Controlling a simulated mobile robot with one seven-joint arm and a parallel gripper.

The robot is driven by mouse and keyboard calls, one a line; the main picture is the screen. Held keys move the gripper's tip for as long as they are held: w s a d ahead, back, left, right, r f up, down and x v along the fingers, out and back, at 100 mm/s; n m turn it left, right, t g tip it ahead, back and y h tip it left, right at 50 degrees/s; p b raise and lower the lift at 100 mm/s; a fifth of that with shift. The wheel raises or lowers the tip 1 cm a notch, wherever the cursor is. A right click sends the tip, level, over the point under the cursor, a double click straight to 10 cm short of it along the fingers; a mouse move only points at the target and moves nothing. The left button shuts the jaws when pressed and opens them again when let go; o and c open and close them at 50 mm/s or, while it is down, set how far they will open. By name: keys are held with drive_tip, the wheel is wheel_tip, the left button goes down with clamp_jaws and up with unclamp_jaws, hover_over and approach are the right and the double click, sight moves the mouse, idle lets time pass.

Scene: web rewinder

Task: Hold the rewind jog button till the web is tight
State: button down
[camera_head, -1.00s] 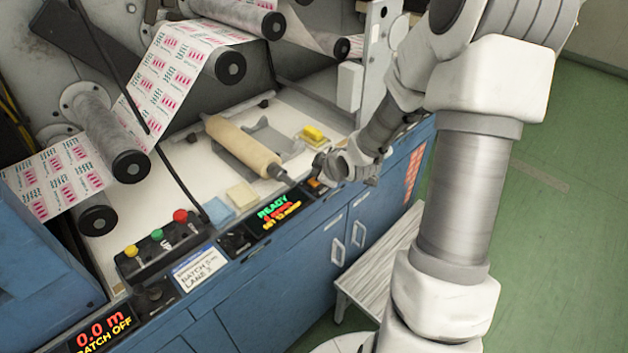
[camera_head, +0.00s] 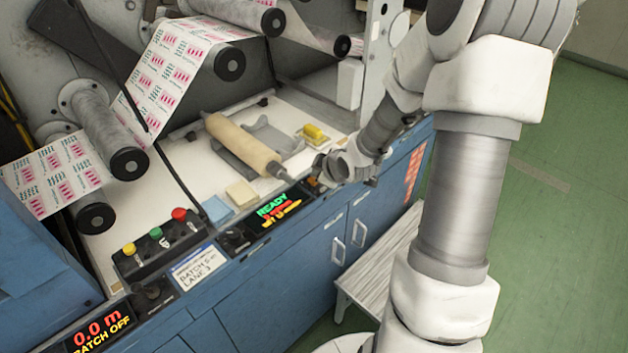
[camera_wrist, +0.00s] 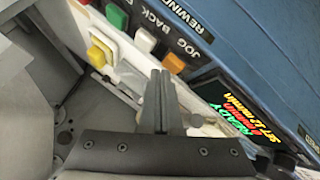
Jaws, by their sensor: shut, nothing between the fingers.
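The orange jog button (camera_wrist: 173,62) sits in a row by the JOG lettering in the wrist view, beside a white button (camera_wrist: 145,40) and a green button (camera_wrist: 117,17). My gripper (camera_wrist: 160,74) is shut and empty, its fingertips close to the orange button; I cannot tell whether they touch it. In the head view my gripper (camera_head: 318,178) is at the right end of the machine's front panel and hides the buttons there. The web (camera_head: 172,70), white with pink and green print, runs over the rollers at left; I cannot judge its tightness.
The display (camera_head: 275,208) beside my gripper reads READY in green. A tan core roll (camera_head: 243,146) and a yellow block (camera_head: 314,132) lie on the white bench. A second button box (camera_head: 155,240) is at left. A step stool (camera_head: 375,270) stands below.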

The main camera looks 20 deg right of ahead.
drive_tip(key=shift+f+b, duration=0.5)
idle(0.7)
drive_tip(key=shift+r, duration=0.15)
idle(2.4)
drive_tip(key=shift+r+p, duration=0.8)
drive_tip(key=shift+p, duration=0.05)
wheel_tip(320, 180, up, 5)
drive_tip(key=p, duration=0.4)
drive_tip(key=shift+r+p, duration=0.1)
drive_tip(key=shift+p, duration=0.2)
